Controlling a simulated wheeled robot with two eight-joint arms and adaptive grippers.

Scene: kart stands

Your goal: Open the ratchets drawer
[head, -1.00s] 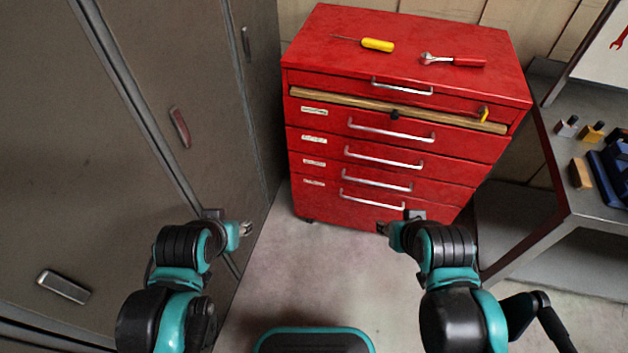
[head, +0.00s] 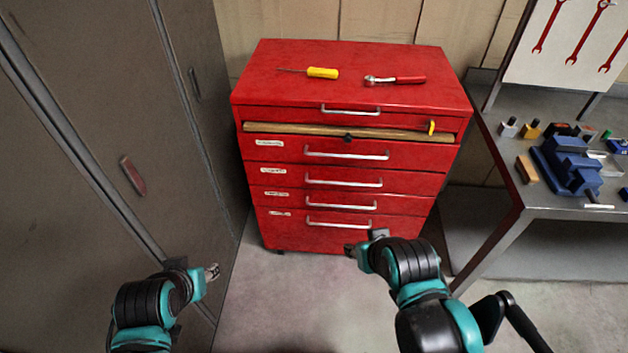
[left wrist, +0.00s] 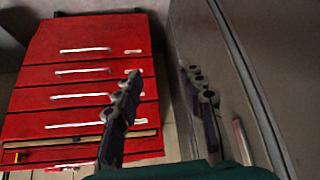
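The red tool chest (head: 352,95) stands ahead, its drawers apparently shut. Each drawer has a silver bar handle; the top drawer handle (head: 350,112) sits above a wooden strip (head: 300,130), and several lower drawers carry pale labels (head: 270,143) too small to read. I cannot tell which is the ratchets drawer. My left gripper (head: 212,272) is low at left, apart from the chest, beside the grey locker. In the left wrist view its fingers (left wrist: 165,90) are spread and empty, with the chest (left wrist: 85,75) upside down behind. My right gripper (head: 350,250) is near the chest's bottom front; its opening is unclear.
A yellow screwdriver (head: 322,73) and a red-handled ratchet (head: 395,80) lie on the chest top. Grey lockers (head: 80,120) line the left side. A metal bench (head: 545,200) with a blue vise (head: 570,165) stands at right. The floor (head: 290,300) before the chest is clear.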

